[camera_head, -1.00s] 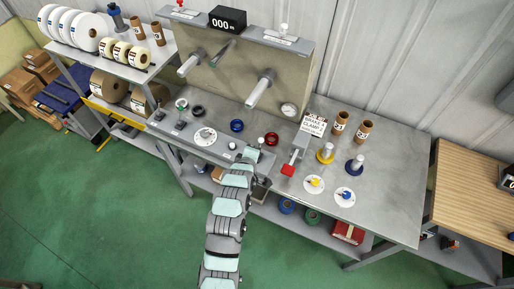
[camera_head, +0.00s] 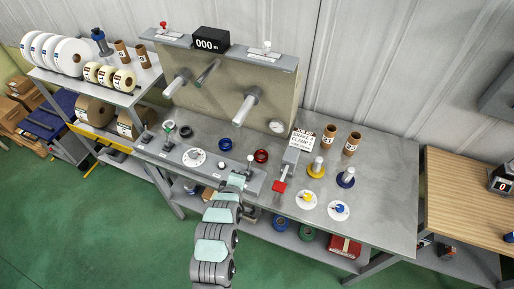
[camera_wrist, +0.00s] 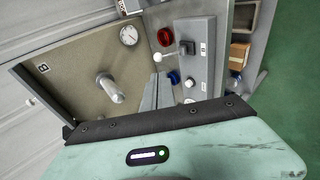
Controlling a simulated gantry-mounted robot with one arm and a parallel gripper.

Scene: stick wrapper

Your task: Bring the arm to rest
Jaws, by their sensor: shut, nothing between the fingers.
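My arm rises from the bottom of the head view and ends over the front edge of the grey workbench (camera_head: 385,205). My gripper (camera_head: 247,170) is small there and partly hidden by my own wrist. In the wrist view the grey fingers (camera_wrist: 157,90) stand close together with nothing held between them. Beyond the fingers is the machine's beige panel (camera_wrist: 65,95) with a pale spindle (camera_wrist: 110,88). A blue ring (camera_wrist: 173,77) and a red ring (camera_wrist: 164,37) show just beyond the fingers.
A red-handled lever (camera_head: 280,187) and a sign (camera_head: 302,139) stand right of my gripper. Rolls fill the left rack (camera_head: 70,55). The green floor (camera_head: 110,235) in front is clear.

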